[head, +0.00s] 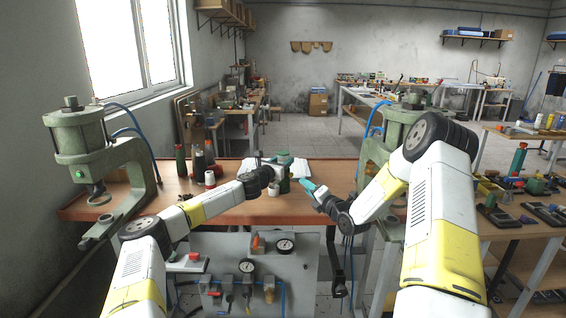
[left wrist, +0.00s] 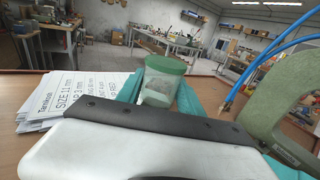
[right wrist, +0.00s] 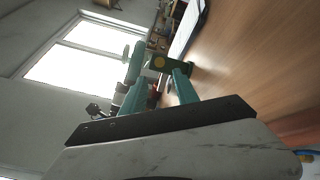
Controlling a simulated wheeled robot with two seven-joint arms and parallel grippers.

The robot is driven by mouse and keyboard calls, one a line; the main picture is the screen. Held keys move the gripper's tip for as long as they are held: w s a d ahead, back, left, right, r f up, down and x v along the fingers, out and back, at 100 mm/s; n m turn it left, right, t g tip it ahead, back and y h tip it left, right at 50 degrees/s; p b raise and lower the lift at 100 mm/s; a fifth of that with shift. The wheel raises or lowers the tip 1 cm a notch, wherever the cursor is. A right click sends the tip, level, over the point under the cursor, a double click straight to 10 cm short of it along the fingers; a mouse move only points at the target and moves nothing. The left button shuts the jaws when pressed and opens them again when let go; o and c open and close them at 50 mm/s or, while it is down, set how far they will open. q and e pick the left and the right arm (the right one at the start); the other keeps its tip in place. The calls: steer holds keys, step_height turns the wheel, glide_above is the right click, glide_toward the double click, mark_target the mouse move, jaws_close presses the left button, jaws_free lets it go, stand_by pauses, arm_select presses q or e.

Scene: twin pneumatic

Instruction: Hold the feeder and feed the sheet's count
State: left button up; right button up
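My left gripper (head: 276,162) is above the wooden bench, its teal fingers on both sides of a translucent jar with a green lid (left wrist: 162,84), which I take as the feeder. The jar looks upright and held; it also shows in the head view (head: 285,172). The printed sheet (left wrist: 85,98) lies on the bench left of the jar, with "SIZE 11 mm" legible and other lines cut off or hidden. The sheet also shows in the head view (head: 301,167). My right gripper (head: 309,187) is to the right of the jar, its teal fingers apart and nothing visibly between them.
A green press (head: 95,150) stands at the bench's left end, another (head: 375,150) at the right, partly behind my right arm. Bottles (head: 198,162) stand at the bench's back left. A gauge panel (head: 262,270) is below the front edge. Bare bench (head: 285,210) lies at the front.

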arm_select(q)
steer(key=c, duration=0.3)
jaws_close()
arm_select(e)
steer(key=shift+a, duration=0.2)
steer(key=c, duration=0.5)
steer(key=a+n+g+y, duration=0.1)
steer(key=a+n, duration=0.1)
steer(key=s+a+r+n+g+y, duration=0.1)
steer(key=s+a+n+g+y, duration=0.1)
steer(key=a+n, duration=0.1)
steer(key=shift+a+r+n, duration=0.3)
jaws_close()
steer(key=s+a+f+n+g, duration=0.2)
steer(key=s+a+n+g, duration=0.55)
steer(key=n, duration=0.75)
steer(key=w+d+r+n+t+h, duration=0.2)
steer(key=w+d+r+n+h, duration=0.7)
steer(key=d+n, duration=0.4)
steer(key=shift+r+n+h, duration=0.6)
steer(key=shift+r+n, duration=0.05)
steer(key=shift+n, duration=0.15)
